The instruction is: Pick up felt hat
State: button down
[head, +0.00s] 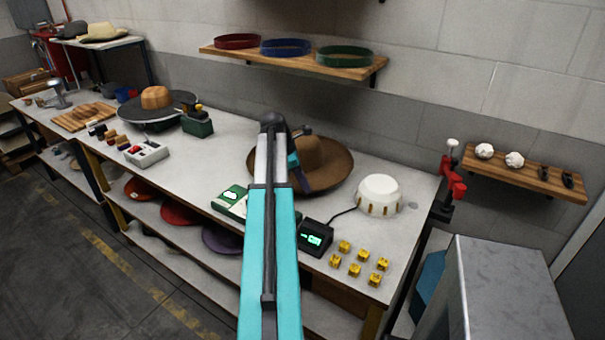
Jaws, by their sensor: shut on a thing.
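The brown felt hat (329,158) sits brim down at the middle right of the workbench, its crown up. My arm reaches over its left side and hides part of the brim and crown. I cannot tell whether the brim is lifted off the bench.
The workbench (225,147) also holds a white dome (380,195), a black display box (315,237), several yellow blocks (354,270) and a green-and-white box (230,199). A tan crown form (156,97) stands left. A red clamp (453,188) is at the right end.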

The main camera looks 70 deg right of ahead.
jog(key=shift+r, duration=0.15)
notch_tip(320, 180, up, 10)
jog(key=b, duration=0.2)
dwell(0.4)
jog(key=c, duration=2.4)
grip_release()
jog(key=shift+c, duration=0.2)
grip_shut()
